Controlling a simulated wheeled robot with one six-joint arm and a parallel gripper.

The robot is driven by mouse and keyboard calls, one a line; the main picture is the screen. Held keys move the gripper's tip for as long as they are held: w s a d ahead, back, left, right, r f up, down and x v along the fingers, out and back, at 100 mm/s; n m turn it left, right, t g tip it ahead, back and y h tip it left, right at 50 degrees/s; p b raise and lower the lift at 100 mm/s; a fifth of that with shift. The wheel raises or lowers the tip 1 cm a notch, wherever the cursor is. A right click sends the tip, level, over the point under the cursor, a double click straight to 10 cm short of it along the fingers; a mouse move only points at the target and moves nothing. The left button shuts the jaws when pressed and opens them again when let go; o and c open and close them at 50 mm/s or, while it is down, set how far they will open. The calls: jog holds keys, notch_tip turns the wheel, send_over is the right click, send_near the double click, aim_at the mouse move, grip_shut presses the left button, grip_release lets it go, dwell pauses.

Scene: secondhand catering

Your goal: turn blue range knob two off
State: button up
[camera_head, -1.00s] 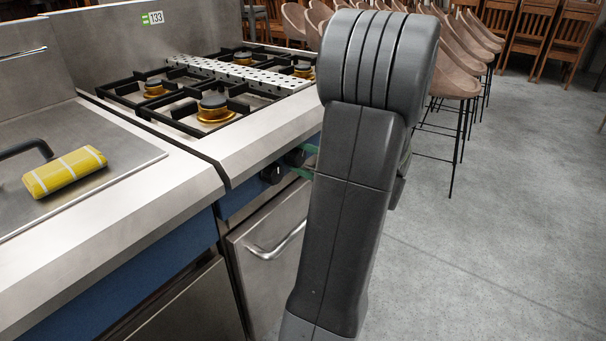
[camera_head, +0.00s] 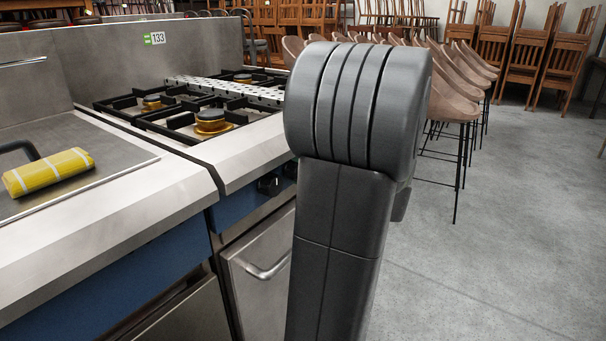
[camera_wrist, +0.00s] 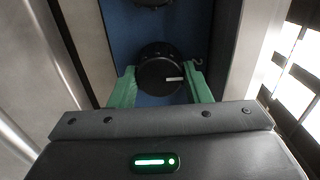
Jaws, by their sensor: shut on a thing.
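The blue range (camera_head: 240,208) has a blue front panel with black knobs, and two of them, a near knob (camera_head: 268,184) and a farther one, show left of my arm in the head view. In the wrist view my gripper (camera_wrist: 161,72) has its green fingers on either side of a round black knob (camera_wrist: 155,66) and is shut on it. The white mark on this knob points to the right in the wrist view. Another black knob (camera_wrist: 151,3) is partly cut off at the top edge. My arm hides the gripper in the head view.
A steel griddle counter (camera_head: 110,190) with a yellow cloth (camera_head: 48,172) stands at left. Burners and black grates (camera_head: 180,122) top the range. An oven door handle (camera_head: 266,269) juts out below the knobs. Stools (camera_head: 455,105) stand behind; the grey floor at right is clear.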

jog(key=o, duration=1)
jog(key=shift+d, duration=0.1)
jog(key=p+v, duration=0.3)
jog(key=v, duration=1)
jog(key=shift+s+d, duration=0.25)
jog(key=shift+s, duration=0.05)
jog(key=shift+b+x, duration=1.45)
jog(key=shift+x, duration=5.55)
jog(key=shift+d, duration=0.15)
